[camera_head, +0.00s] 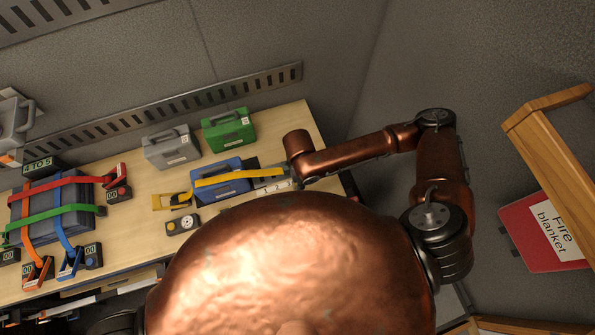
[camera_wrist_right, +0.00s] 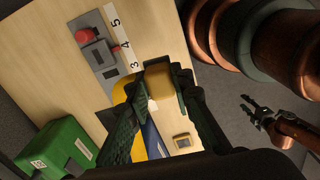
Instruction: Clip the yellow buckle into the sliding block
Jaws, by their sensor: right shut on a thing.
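A yellow strap (camera_head: 238,176) lies across the blue case (camera_head: 222,188) on the table. In the right wrist view, my right gripper (camera_wrist_right: 164,86) is shut on the yellow buckle (camera_wrist_right: 158,80), which appears tan there. The sliding block (camera_wrist_right: 98,53), grey with a red knob (camera_wrist_right: 86,36), sits on a grey rail beside a white number scale (camera_wrist_right: 122,36). The buckle is apart from the block in the picture; the height between them is unclear. My left gripper (camera_wrist_right: 258,112) is small and dark at the right of the wrist view; its jaws are unclear.
A green case (camera_head: 228,130) and a grey case (camera_head: 171,150) stand behind the blue case. A yellow bracket (camera_head: 172,201) and a small dial box (camera_head: 182,224) are left of it. A strapped case (camera_head: 55,212) with several coloured buckles fills the table's left side.

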